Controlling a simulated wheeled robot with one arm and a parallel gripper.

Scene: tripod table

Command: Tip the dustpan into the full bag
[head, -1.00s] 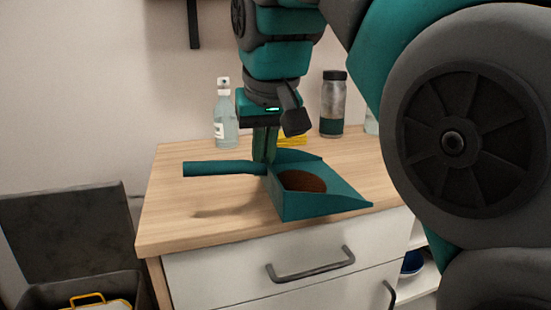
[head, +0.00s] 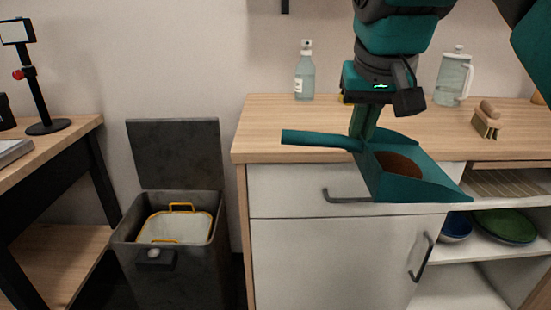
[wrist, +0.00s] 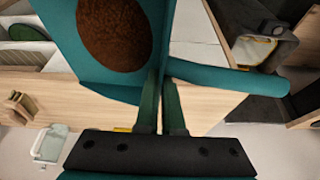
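The teal dustpan (head: 425,188) hangs level in front of the cabinet, with a round heap of brown dirt (head: 398,164) in its pan and its handle (head: 315,138) pointing left. My gripper (head: 363,137) is shut on the dustpan near where the handle meets the pan. In the wrist view the dustpan (wrist: 70,40) and the dirt (wrist: 114,32) show above my two fingers (wrist: 160,108). The bag (head: 178,228), pale with yellow handles, sits inside the dark bin (head: 190,277) left of the cabinet. The bin's lid (head: 178,155) stands open. The bag's contents cannot be made out.
The cabinet's wooden top (head: 270,130) carries a spray bottle (head: 304,72), a jug (head: 453,78) and a brush (head: 487,120). A wooden-topped table (head: 60,138) with a small stand (head: 38,90) is left of the bin. The space above the bin is clear.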

